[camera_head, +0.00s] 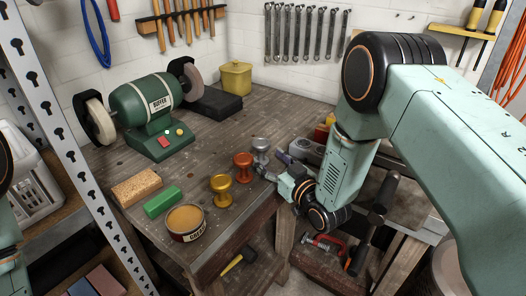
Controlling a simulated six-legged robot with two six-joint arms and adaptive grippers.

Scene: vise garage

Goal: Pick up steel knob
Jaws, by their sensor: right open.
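A grey steel knob (261,151) stands upright on the wooden workbench (224,232), near its right edge. My right gripper (266,172) is open and low beside the knob, with its fingers pointing left at the knob's lower part. The fingertips are small here, and I cannot tell whether they touch the knob. An orange-red knob (243,167) stands just left of the steel one, and a yellow knob (222,189) stands nearer to me. Part of my left arm shows at the left edge, but its gripper is out of view.
A tin of yellow-brown paste (186,222), a green block (162,202) and a cork-like block (137,187) lie at the front left. A green buffer (148,108) stands behind. A vise handle (376,215) is right of my right gripper. The middle of the bench is clear.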

